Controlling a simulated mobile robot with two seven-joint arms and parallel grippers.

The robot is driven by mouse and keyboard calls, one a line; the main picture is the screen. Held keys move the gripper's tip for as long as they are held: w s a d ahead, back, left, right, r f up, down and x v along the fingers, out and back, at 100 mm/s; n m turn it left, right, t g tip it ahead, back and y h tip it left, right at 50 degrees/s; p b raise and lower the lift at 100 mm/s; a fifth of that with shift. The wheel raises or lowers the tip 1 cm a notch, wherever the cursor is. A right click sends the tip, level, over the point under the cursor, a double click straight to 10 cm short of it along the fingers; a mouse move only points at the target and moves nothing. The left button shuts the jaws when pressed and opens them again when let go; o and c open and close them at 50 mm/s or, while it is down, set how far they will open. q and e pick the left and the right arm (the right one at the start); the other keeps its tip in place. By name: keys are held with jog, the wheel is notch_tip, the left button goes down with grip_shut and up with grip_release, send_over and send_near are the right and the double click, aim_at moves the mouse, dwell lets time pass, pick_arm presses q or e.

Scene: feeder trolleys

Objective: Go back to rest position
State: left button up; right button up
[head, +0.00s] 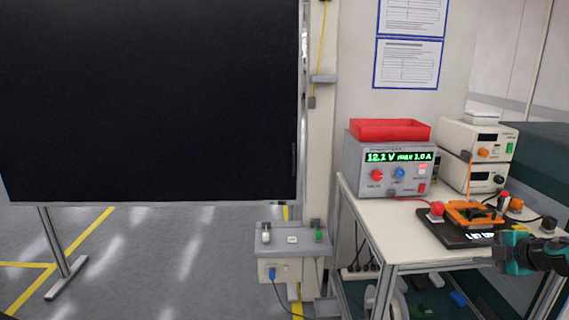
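My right gripper (500,251) shows at the right edge, with its arm coming in from the right. It is near the front edge of the white bench, just in front of a black fixture (447,230) with an orange frame (474,213). Its fingers are small and partly lost against the fixture, so I cannot tell whether they are open or shut. My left gripper is not in view.
The white bench (385,224) carries a power supply (393,182) reading 12.1 V, a red tray (390,130) and stacked instruments (470,177). A large black panel (150,100) stands at left. Floor at left is clear.

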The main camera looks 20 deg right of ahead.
jog(key=s+a+f+m+y, duration=0.25)
jog(key=a+f, duration=0.65)
jog(key=a, duration=0.5)
jog(key=s+a+f+m+y, duration=0.1)
jog(key=s+a+f+m, duration=0.15)
jog(key=a+f, duration=0.9)
jog(key=s+a+r+m, duration=0.1)
jog(key=s+a+m, duration=0.2)
jog(key=a, duration=0.8)
jog(key=s+a+r+m, duration=0.2)
jog(key=s+a+m, duration=0.2)
jog(key=s+a, duration=0.4)
jog(key=a, duration=0.4)
jog(key=shift+s+g+h, duration=0.15)
jog(key=shift+g+h, duration=0.2)
jog(key=shift+g, duration=0.05)
